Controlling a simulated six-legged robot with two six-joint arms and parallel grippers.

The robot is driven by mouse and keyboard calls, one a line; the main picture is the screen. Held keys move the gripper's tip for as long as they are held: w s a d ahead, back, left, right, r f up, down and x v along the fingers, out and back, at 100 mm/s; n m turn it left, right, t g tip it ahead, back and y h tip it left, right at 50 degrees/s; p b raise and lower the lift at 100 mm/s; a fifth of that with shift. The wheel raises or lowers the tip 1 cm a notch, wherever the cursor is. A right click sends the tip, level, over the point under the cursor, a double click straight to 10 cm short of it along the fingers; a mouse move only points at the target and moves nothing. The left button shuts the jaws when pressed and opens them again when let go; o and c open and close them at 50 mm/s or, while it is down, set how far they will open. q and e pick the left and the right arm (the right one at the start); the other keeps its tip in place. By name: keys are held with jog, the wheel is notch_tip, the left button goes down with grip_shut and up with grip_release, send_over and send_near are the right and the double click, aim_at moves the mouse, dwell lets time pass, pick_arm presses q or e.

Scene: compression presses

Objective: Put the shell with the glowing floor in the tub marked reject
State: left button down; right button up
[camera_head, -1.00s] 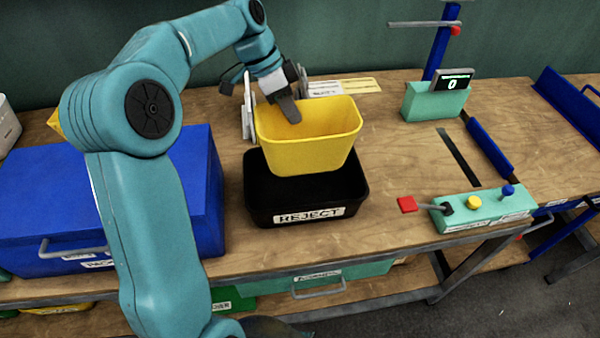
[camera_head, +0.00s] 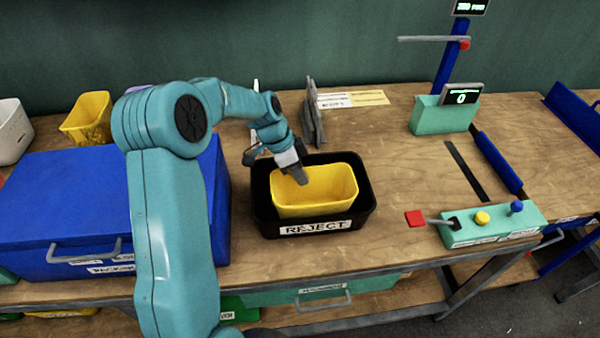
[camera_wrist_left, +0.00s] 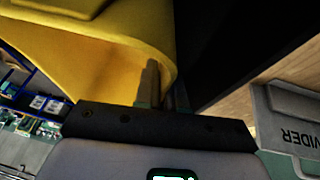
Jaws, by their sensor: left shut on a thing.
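A yellow open shell (camera_head: 325,195) sits down inside the black tub (camera_head: 265,215) marked REJECT, its rim about level with or a little above the tub's rim. I cannot tell whether it rests on the tub's bottom. My left gripper (camera_head: 300,178) is shut on the shell's back left wall, one finger showing inside it. In the left wrist view the shell (camera_wrist_left: 95,45) fills the upper left, and my gripper (camera_wrist_left: 160,98) grips its wall. No glow shows on the part of its floor I see. My right gripper is not in view.
A blue lidded box (camera_head: 60,200) stands left of the tub. Another yellow shell (camera_head: 88,120) and a white container (camera_head: 12,130) stand behind it. Grey upright plates (camera_head: 315,115) stand behind the tub. A teal control box (camera_head: 490,225) is at right; bench between is clear.

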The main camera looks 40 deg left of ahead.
pick_arm(q)
jog(key=shift+d, duration=0.1)
jog(key=shift+s+f+b, duration=0.1)
jog(key=shift+f+b, duration=0.05)
jog(key=shift+b, duration=0.15)
jog(key=c, duration=1.2)
grip_release()
